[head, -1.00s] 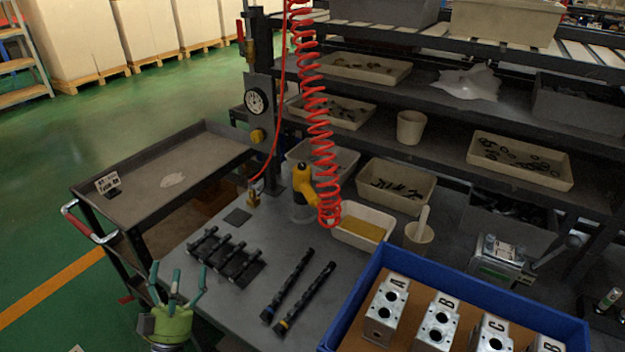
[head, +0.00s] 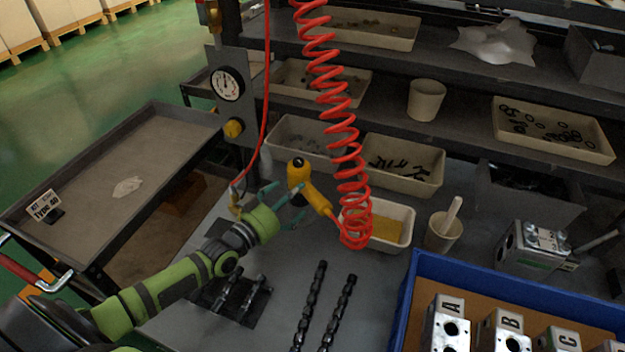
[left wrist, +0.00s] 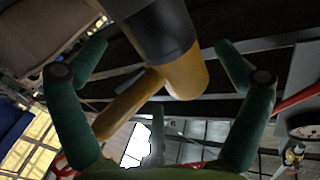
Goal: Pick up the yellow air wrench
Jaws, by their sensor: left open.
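In the left wrist view the wrench (left wrist: 150,85), with a dark grey upper part and yellow handle, lies between the spread green fingers of my left gripper (left wrist: 160,85). I cannot tell whether a finger touches it. My right gripper is not in view.
A blue crate (head: 405,290) with lettered metal valve blocks stands at the front right. Two dark spool rods (head: 325,305) lie on the bench. A tray of yellow liquid (head: 402,222) and a white cup (head: 443,232) sit right of the hose. A gauge post (head: 228,85) rises at the left.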

